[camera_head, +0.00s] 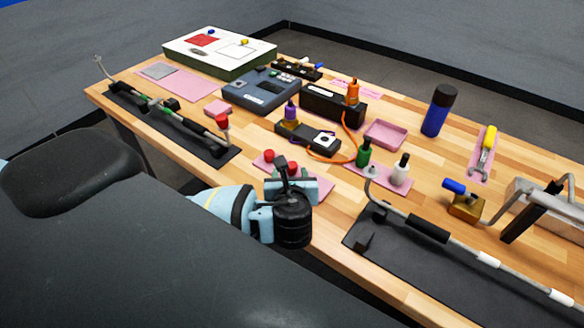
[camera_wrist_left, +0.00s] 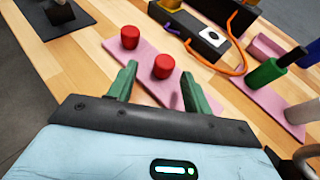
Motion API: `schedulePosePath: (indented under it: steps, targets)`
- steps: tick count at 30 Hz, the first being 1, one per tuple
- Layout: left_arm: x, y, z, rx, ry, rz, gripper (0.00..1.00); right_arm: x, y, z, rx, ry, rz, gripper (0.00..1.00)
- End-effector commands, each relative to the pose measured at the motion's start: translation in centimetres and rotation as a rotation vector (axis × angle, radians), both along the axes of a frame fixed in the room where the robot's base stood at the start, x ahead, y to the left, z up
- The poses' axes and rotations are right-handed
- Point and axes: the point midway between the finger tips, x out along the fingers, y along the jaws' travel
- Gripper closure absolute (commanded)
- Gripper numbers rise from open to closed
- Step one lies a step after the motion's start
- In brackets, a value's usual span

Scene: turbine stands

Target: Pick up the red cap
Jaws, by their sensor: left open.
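Two red caps lie on a pink mat at the table's front edge. In the left wrist view, one red cap (camera_wrist_left: 164,66) is between and just beyond my left gripper's fingertips (camera_wrist_left: 159,72). The other red cap (camera_wrist_left: 129,36) is farther off to the left. In the head view, the far red cap (camera_head: 269,156) is clear, and the nearer red cap (camera_head: 292,168) is partly hidden by my left gripper (camera_head: 287,172). My left gripper is open with nothing visibly clasped; contact with the cap cannot be told. My right gripper is out of view.
The pink mat (camera_wrist_left: 145,57) carries the caps. A black device with an orange cable (camera_head: 308,138) is behind it. Black stands with rods (camera_head: 160,125) lie left, and another (camera_head: 420,262) lies right.

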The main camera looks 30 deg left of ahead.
Motion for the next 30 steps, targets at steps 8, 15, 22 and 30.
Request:
schedulePosePath:
  steps: [8, 15, 22, 30]
  targets:
    - [2.7, 1.1, -1.1, 0.001, -0.002, 0.002, 0.5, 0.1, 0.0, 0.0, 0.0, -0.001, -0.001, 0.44]
    - [4.3, 2.1, -1.8, -0.001, -0.002, -0.001, 0.5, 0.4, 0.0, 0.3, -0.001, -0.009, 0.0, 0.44]
    - [4.3, 2.1, -1.9, -0.001, -0.001, -0.001, 0.5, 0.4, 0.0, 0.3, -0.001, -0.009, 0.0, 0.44]
    - [4.3, 2.1, -1.9, -0.001, -0.001, -0.001, 0.85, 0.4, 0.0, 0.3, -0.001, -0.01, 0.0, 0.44]
